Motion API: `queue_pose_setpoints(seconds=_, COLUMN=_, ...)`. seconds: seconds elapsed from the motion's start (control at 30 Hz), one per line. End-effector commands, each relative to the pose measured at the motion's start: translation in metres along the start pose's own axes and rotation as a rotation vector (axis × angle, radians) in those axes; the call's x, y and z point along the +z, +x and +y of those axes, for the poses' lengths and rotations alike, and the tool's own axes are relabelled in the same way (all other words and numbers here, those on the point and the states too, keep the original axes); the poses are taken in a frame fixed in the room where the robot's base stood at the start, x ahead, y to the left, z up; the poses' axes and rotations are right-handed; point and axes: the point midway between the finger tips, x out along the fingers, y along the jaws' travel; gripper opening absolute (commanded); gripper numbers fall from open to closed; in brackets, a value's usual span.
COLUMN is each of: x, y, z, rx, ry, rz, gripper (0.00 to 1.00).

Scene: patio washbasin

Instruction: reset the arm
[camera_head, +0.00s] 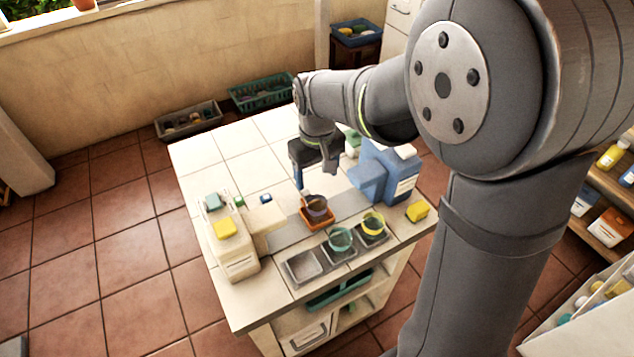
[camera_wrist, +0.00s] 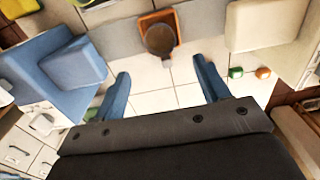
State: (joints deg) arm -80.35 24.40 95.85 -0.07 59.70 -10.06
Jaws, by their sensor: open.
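My gripper (camera_head: 315,172) hangs over the tiled counter (camera_head: 205,153) near its back half. In the wrist view my gripper (camera_wrist: 163,88) shows two blue fingers spread wide apart with nothing between them but counter tiles. A brown cup (camera_head: 316,206) sits in an orange tray (camera_head: 318,222) in front of the gripper. The cup also shows beyond the fingertips in the wrist view (camera_wrist: 159,40), apart from them. What lies behind my arm on the counter is partly hidden.
A blue dispenser (camera_head: 383,172) stands close right of my gripper. A cream dispenser (camera_head: 236,245) stands at the left. A yellow sponge (camera_head: 417,211) lies at the right. The back-left tiles are clear.

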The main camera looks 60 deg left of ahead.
Motion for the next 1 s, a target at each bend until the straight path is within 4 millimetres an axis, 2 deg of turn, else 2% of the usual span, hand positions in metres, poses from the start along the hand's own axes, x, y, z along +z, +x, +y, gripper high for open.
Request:
queue_pose_setpoints(seconds=0.47, x=0.000, y=0.001, z=0.000, rx=0.000, ry=0.000, rz=-0.002, gripper=0.68)
queue_pose_setpoints(seconds=0.67, x=0.001, y=0.027, z=0.000, rx=-0.001, ry=0.000, rz=-0.005, gripper=0.68)
queue_pose_setpoints(seconds=1.0, x=0.001, y=0.095, z=0.000, rx=0.000, ry=0.000, rz=-0.006, gripper=0.68)
